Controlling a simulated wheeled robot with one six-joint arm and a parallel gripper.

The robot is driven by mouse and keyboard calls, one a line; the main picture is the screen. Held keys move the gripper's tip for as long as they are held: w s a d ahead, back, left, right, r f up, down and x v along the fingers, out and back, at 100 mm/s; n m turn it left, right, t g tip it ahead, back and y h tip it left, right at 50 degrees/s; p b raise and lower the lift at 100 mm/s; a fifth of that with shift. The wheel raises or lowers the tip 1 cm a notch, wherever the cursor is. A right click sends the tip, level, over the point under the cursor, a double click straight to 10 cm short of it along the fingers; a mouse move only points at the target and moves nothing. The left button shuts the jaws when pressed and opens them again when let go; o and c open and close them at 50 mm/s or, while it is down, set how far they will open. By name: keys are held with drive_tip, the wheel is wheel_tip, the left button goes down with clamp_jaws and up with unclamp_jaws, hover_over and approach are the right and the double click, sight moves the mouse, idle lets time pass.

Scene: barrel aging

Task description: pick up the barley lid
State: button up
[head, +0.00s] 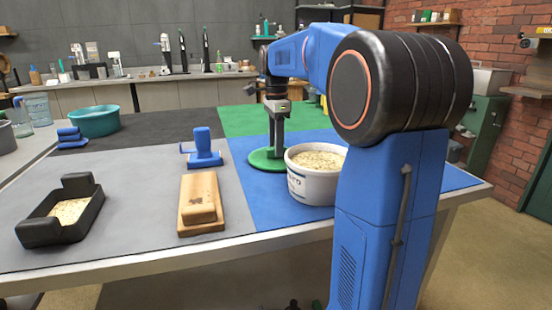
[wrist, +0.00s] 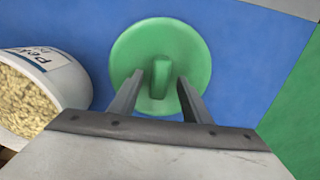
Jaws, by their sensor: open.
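The barley lid is a round green disc (head: 262,163) with a raised bar handle on top. It lies flat on the blue part of the table, left of a white tub (head: 312,186) of grain. In the wrist view the lid (wrist: 195,50) is centred, and the tub (wrist: 70,75) is at the left. My gripper (head: 276,150) points down over the lid. In the wrist view its two fingers (wrist: 160,90) are apart, one on each side of the handle. I cannot tell whether they touch it.
A wooden block with a handle (head: 200,212) and a blue stand (head: 204,150) are left of the lid. A black tray (head: 88,213) with grain sits at the far left, and a teal basin (head: 95,122) stands behind it. The grey mat between them has free room.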

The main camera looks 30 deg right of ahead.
clamp_jaws()
wheel_tip(320, 180, up, 10)
idle(0.6)
